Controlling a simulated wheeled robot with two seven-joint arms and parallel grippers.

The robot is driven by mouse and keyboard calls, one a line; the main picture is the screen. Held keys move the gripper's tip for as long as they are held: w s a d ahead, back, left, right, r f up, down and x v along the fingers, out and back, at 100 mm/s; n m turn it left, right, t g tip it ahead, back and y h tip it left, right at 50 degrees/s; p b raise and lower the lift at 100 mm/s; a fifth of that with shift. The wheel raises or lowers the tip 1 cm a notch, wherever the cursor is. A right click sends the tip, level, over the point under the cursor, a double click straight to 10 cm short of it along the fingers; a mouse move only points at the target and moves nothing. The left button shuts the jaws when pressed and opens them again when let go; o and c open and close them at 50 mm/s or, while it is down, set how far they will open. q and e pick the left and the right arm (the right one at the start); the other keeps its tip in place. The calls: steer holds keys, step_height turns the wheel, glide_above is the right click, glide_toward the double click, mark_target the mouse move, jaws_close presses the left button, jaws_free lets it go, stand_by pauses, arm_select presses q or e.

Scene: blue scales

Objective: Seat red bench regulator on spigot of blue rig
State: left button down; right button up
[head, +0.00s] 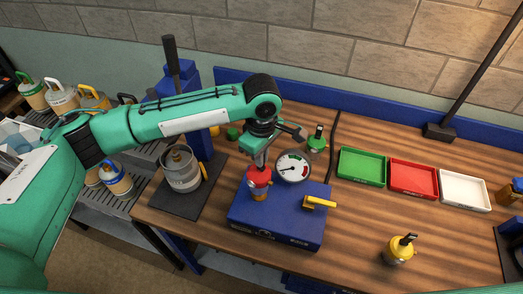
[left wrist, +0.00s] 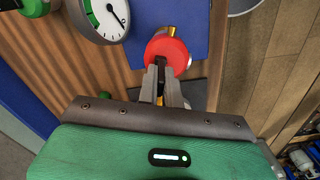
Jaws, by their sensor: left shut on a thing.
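The red bench regulator (head: 259,178) is upright over the left part of the blue rig (head: 275,227). My left gripper (head: 261,160) comes down from above and is shut on the regulator's dark top stem. In the left wrist view the gripper (left wrist: 161,85) pinches this stem in front of the red body (left wrist: 168,48). Brass shows directly under the red body. The spigot is hidden or cannot be told from this brass, so I cannot tell whether the regulator touches it. The rig carries a round gauge (head: 293,166) and a yellow lever (head: 319,202). My right gripper is not in view.
A green regulator (head: 316,140) stands behind the rig and a yellow one (head: 399,250) at front right. Green (head: 362,181), red (head: 413,194) and white (head: 465,204) trays lie to the right. A grey cylinder (head: 182,172) stands left of the rig.

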arm_select(q)
steer(key=shift+f, duration=1.5)
steer(key=c, duration=1.5)
jaws_free()
step_height(320, 180, up, 13)
steer(key=b, duration=0.3)
steer(key=shift+f+b, duration=0.15)
steer(key=shift+b, duration=0.2)
steer(key=shift+r, duration=0.55)
